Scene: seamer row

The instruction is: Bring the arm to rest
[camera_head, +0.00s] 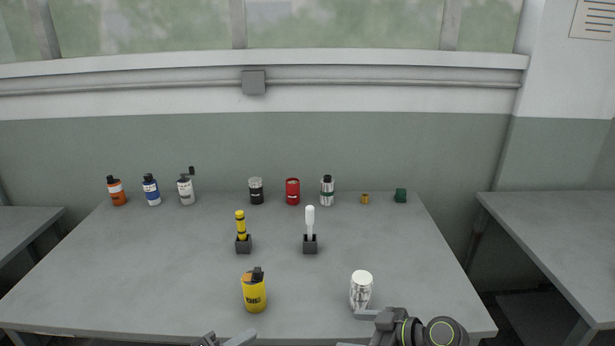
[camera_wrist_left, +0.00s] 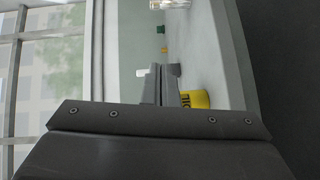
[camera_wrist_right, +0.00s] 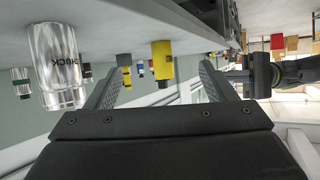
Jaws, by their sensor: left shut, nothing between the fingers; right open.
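My left gripper (camera_head: 225,341) shows at the bottom edge of the head view, at the table's front edge, below the yellow can (camera_head: 254,292). Its fingers are together and hold nothing in the left wrist view (camera_wrist_left: 160,75), where the yellow can (camera_wrist_left: 195,99) is partly hidden behind them. My right gripper (camera_head: 358,329) is low at the front of the table, just in front of the silver can (camera_head: 361,288). In the right wrist view its fingers (camera_wrist_right: 160,85) are wide apart and empty. The silver can (camera_wrist_right: 57,70) stands outside them, to the left.
On the grey table (camera_head: 180,270) stand a yellow-and-black stick (camera_head: 241,226) and a white stick (camera_head: 310,222), each in a dark block. Several cans and bottles line the back, including a red can (camera_head: 292,191). A side table (camera_head: 560,225) is at the right. The table's left front is clear.

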